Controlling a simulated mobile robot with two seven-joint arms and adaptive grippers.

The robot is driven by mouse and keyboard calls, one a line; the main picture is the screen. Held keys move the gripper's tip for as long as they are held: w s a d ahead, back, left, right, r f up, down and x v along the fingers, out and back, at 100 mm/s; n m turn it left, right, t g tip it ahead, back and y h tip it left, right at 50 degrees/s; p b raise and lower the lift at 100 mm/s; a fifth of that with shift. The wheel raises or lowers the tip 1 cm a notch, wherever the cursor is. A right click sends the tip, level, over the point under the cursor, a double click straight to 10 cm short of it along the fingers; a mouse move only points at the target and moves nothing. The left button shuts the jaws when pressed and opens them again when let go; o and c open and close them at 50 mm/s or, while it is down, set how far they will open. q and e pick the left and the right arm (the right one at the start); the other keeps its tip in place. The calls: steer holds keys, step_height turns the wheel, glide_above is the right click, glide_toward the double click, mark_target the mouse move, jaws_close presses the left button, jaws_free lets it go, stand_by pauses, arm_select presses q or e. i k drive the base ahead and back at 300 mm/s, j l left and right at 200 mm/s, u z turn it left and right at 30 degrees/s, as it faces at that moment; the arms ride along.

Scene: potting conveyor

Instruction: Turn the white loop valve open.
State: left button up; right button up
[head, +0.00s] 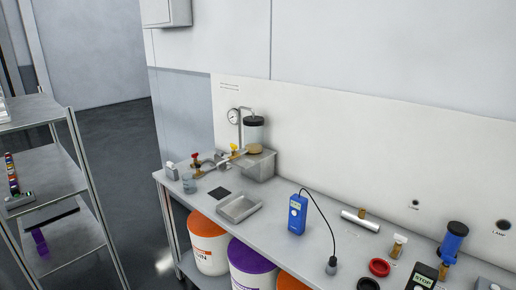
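The pipework (212,164) sits at the far left end of the bench, beside a raised metal box (262,166). A red valve handle (195,156) stands upright on it. A yellow handle (235,148) shows to the right. I cannot make out a white loop valve for certain; the fittings are too small in the head view. A clear jar with a black lid (254,134) stands on the metal box, with a round gauge (232,115) to its left. Neither of my grippers is in view.
The bench (270,218) holds a metal tray (240,207), a glass beaker (189,182), a blue handheld meter (297,214) with a cable, and a red ring (379,267). Several buckets (208,248) stand under it. A shelf rack (50,165) is at left; floor between is clear.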

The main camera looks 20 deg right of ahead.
mark_target(400, 240)
steer(key=i+j+z, duration=0.1)
steer(key=z, duration=0.4)
steer(key=i+j+z, duration=0.2)
steer(key=z, duration=0.3)
steer(key=i+j+z, duration=0.1)
steer(key=j+z, duration=0.2)
steer(key=z, duration=0.2)
steer(key=i+j+z, duration=0.1)
steer(key=j+z, duration=0.15)
steer(key=z, duration=0.2)
